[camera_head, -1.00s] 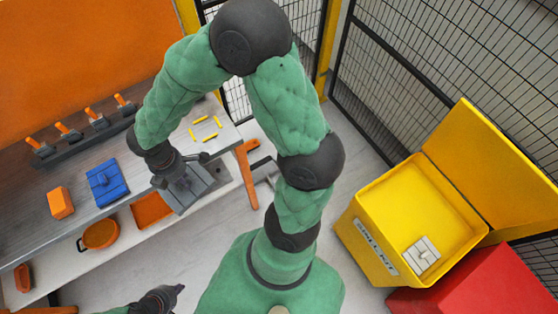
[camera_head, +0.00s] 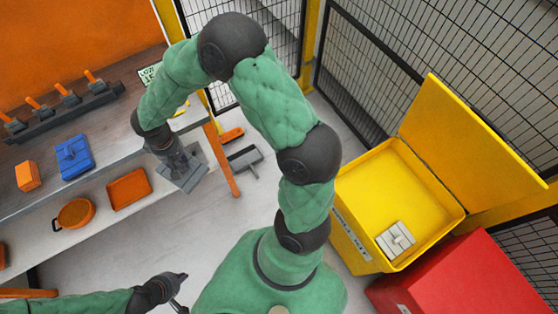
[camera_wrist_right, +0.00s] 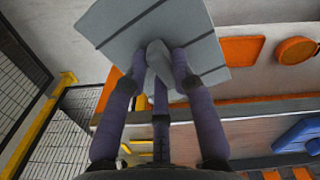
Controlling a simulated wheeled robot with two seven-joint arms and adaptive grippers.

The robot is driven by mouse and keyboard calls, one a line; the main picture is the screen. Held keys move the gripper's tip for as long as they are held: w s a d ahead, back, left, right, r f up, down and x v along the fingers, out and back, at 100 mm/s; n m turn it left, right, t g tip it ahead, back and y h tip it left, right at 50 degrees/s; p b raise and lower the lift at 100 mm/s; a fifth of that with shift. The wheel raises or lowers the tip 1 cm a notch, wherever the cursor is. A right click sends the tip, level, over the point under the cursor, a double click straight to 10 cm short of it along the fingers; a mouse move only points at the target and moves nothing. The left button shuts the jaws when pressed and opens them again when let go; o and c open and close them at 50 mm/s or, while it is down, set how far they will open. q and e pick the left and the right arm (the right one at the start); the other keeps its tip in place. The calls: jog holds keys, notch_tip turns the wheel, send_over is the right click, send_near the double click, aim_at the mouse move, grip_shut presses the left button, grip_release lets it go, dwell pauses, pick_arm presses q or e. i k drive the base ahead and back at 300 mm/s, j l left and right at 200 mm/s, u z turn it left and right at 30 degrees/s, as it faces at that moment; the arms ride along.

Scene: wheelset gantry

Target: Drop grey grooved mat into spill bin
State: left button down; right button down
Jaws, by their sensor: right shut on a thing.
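My right gripper (camera_head: 178,158) is shut on the raised grip of a grey grooved mat (camera_head: 188,178). The mat hangs tilted beyond the front edge of the workbench. In the right wrist view the fingers (camera_wrist_right: 160,65) close on the grip, and the flat mat (camera_wrist_right: 205,50) shows dark grooves. The yellow spill bin (camera_head: 352,243) stands at the right with its lid (camera_head: 465,140) open. A pale grooved piece (camera_head: 390,250) lies inside it. My left gripper (camera_head: 180,290) is low in the head view, empty, its fingers apart.
The bench (camera_head: 110,155) holds a blue block (camera_head: 74,156) and an orange block (camera_head: 27,176). An orange tray (camera_head: 129,188) and orange pot (camera_head: 75,213) are on the lower shelf. A red box (camera_head: 460,285) stands beside the bin. Mesh fencing (camera_head: 375,100) runs behind.

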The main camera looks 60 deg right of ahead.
aim_at(382, 213)
jog(key=z, duration=3.65)
jog(key=k+j+z, duration=0.25)
jog(key=j, duration=0.2)
jog(key=k+j+z, duration=0.2)
jog(key=j, duration=0.2)
jog(key=k+j+z, duration=0.25)
jog(key=j, duration=0.15)
jog(key=i, duration=0.1)
